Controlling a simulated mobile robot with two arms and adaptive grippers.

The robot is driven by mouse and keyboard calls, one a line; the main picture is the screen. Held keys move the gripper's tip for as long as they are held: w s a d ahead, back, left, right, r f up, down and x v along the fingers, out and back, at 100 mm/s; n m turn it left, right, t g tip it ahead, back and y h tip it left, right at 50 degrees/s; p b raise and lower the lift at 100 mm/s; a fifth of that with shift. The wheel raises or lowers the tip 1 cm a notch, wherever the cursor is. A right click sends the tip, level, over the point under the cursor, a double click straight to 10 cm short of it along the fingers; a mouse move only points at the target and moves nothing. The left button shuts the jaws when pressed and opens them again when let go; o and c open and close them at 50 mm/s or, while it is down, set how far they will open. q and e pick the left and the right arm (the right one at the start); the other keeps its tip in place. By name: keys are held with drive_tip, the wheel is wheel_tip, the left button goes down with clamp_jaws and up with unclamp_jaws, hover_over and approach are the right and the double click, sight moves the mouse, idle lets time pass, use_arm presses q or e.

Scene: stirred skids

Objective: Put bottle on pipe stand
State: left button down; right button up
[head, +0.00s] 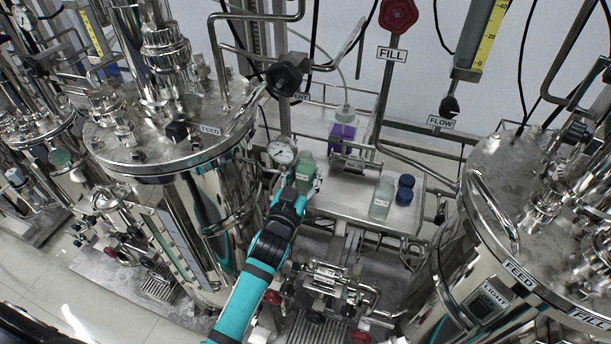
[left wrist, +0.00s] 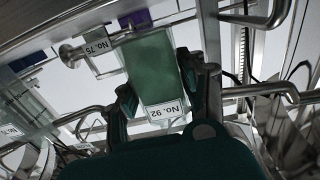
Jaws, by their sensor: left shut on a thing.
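My left gripper (head: 300,187) is shut on a green bottle (head: 305,170), at the left end of a metal shelf. In the left wrist view the bottle (left wrist: 155,65) sits between both fingers, its label reading "No. 92". I cannot tell whether its base touches the shelf. A pale green bottle (head: 382,197) stands on the shelf to the right. I cannot tell for certain which part is the pipe stand; the metal shelf (head: 340,195) is carried on pipework. My right gripper is not in view.
A dark blue object (head: 405,189) stands beside the pale bottle. A gauge (head: 282,152) is close to my left gripper. Steel tanks (head: 165,150) flank the shelf, with pipes around. The shelf's middle front is clear.

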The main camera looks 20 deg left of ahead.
use_arm(q)
drive_tip(key=shift+w+f, duration=0.2)
drive_tip(key=shift+f, duration=0.6)
drive_tip(key=shift+s+r, duration=0.1)
drive_tip(key=shift+s, duration=0.05)
